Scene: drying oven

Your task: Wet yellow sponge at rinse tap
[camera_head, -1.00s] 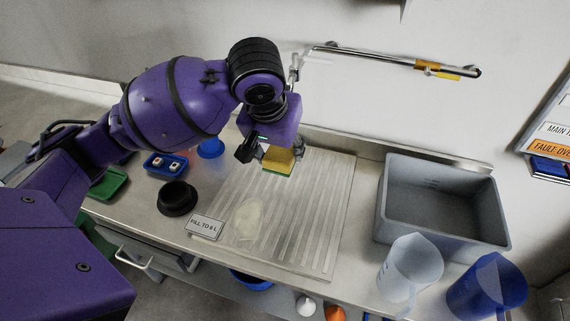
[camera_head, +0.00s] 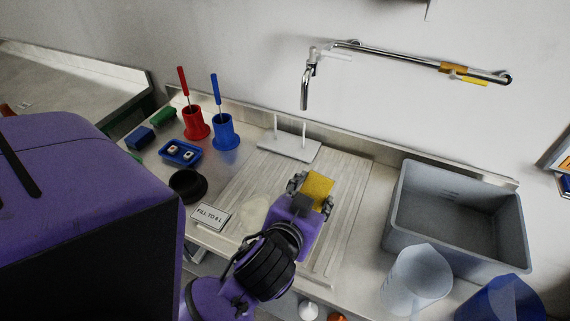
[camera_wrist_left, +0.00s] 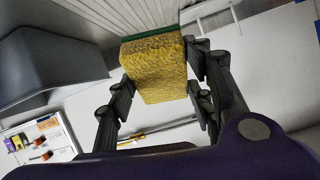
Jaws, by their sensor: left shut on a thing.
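The yellow sponge (camera_head: 318,187) is held by my left gripper (camera_head: 311,189) over the ribbed draining board. The left wrist view shows the sponge (camera_wrist_left: 155,70) with a green layer on one face, between the two fingers of my left gripper (camera_wrist_left: 160,85). The rinse tap (camera_head: 305,88) has a downward spout on the back wall, behind and above the sponge. The sponge is apart from the tap. My right gripper is not in view.
A grey basin (camera_head: 455,215) stands at right, with a clear jug (camera_head: 415,280) and a blue jug (camera_head: 500,300) in front. Red (camera_head: 195,123) and blue (camera_head: 224,132) holders with brushes stand at left. A white stand (camera_head: 290,146) with two posts is below the tap.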

